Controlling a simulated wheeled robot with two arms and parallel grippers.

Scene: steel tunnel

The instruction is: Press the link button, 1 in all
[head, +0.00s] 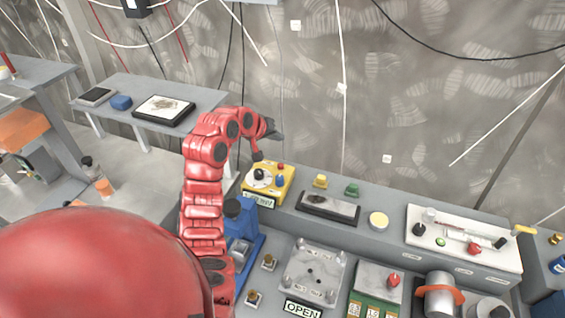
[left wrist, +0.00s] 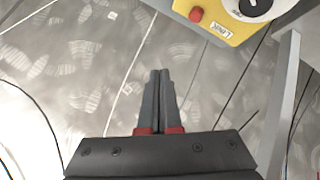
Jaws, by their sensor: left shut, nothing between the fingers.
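A yellow control box (head: 288,186) stands on the grey bench in the middle of the head view. It carries a white dial with a black knob (head: 259,174), a red button (head: 280,166) and a blue button (head: 280,180). In the left wrist view the yellow box (left wrist: 232,28) is at the top right edge, partly cut off. There the red button (left wrist: 196,14) sits near a label that reads LINK (left wrist: 217,40). My left gripper (head: 277,135) is shut and empty, above and behind the box, apart from it. Its closed fingers (left wrist: 160,75) point toward the wall in the wrist view. My right gripper is out of view.
A white panel (head: 490,258) with switches lies farther right. Loose cables hang along the grey wall (head: 330,90). A side table (head: 205,100) stands left.

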